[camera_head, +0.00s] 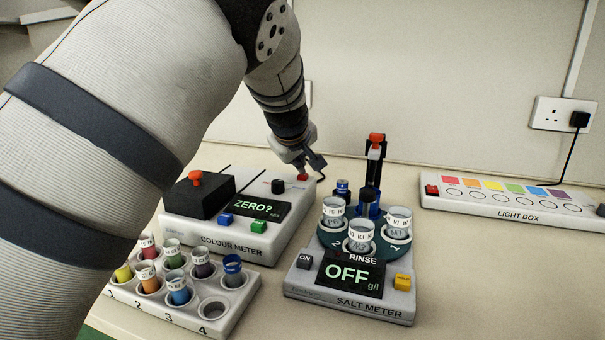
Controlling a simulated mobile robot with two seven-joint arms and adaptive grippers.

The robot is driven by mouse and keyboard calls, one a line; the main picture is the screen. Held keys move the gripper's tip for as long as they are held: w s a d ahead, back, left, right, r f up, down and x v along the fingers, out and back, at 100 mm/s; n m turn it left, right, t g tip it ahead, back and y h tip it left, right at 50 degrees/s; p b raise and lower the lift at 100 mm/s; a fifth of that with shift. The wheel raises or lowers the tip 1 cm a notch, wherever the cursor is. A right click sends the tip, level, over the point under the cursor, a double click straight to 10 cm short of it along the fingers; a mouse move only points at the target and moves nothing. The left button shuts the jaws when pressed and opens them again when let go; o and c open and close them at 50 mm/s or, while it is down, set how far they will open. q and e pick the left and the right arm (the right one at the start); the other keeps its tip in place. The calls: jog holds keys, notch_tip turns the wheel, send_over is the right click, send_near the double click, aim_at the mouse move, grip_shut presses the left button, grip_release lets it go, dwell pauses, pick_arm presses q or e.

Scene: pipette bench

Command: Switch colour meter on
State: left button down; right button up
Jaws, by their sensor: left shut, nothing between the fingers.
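The colour meter (222,236) is a pale box at the middle left of the bench. My right gripper is not in view.
The salt meter (300,278), reading "OFF", stands right of the colour meter with several cups on its turntable. A numbered rack (212,325) of coloured vials is in front. The light box (450,195) lies at right, near a wall socket (563,114).

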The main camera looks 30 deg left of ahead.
aim_at(299, 175)
pick_arm(q)
jog(key=shift+r, duration=0.85)
notch_tip(299, 175, up, 6)
jog(key=shift+p, duration=0.3)
